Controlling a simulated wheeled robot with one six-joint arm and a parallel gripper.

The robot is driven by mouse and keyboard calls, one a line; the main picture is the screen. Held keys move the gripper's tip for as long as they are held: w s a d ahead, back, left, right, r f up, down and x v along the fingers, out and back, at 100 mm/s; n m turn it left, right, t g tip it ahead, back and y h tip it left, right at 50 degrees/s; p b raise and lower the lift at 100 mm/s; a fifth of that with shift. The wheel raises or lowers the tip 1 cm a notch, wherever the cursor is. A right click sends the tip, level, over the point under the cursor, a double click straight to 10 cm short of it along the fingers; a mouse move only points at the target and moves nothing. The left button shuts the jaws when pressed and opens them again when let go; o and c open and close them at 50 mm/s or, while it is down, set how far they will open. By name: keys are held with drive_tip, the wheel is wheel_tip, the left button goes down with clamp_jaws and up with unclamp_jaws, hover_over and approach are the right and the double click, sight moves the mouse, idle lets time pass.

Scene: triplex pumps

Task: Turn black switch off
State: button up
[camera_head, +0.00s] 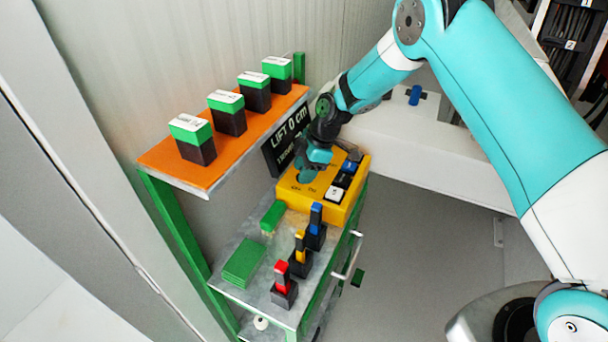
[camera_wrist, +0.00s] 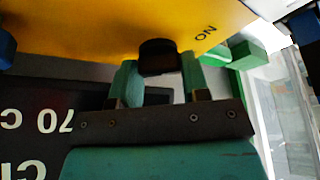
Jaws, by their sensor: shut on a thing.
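The yellow control box (camera_head: 321,203) sits on the green-framed shelf unit, and its yellow face also fills the top of the wrist view (camera_wrist: 100,30). The black switch (camera_wrist: 158,54) stands out from this face, near printed letters reading ON upside down. My gripper (camera_wrist: 159,72) has its two green fingers on either side of the black switch and is shut on it. In the head view my gripper (camera_head: 308,170) is at the box's upper left part, and it hides the switch there.
White, black and blue buttons (camera_head: 342,180) line the box's right side. A dark display (camera_head: 288,139) stands behind it. Red, yellow and blue-topped pieces (camera_head: 300,247) stand in front. An orange shelf (camera_head: 222,165) with several green-and-black blocks is at left.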

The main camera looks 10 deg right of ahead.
drive_tip(key=m+t+b, duration=0.1)
drive_tip(key=m+b, duration=0.2)
drive_tip(key=m, duration=0.1)
drive_tip(key=shift+f+t, duration=0.1)
drive_tip(key=shift+t, duration=0.3)
drive_tip(key=shift+m+t+h+b, duration=0.5)
drive_tip(key=shift+m+b, duration=0.3)
drive_tip(key=shift+m, duration=1)
drive_tip(key=shift+r, duration=0.2)
drive_tip(key=o, duration=0.6)
drive_tip(key=shift+o, duration=0.2)
drive_tip(key=shift+s, duration=0.1)
drive_tip(key=b+v, duration=0.3)
drive_tip(key=v, duration=1.4)
drive_tip(key=shift+r, duration=0.2)
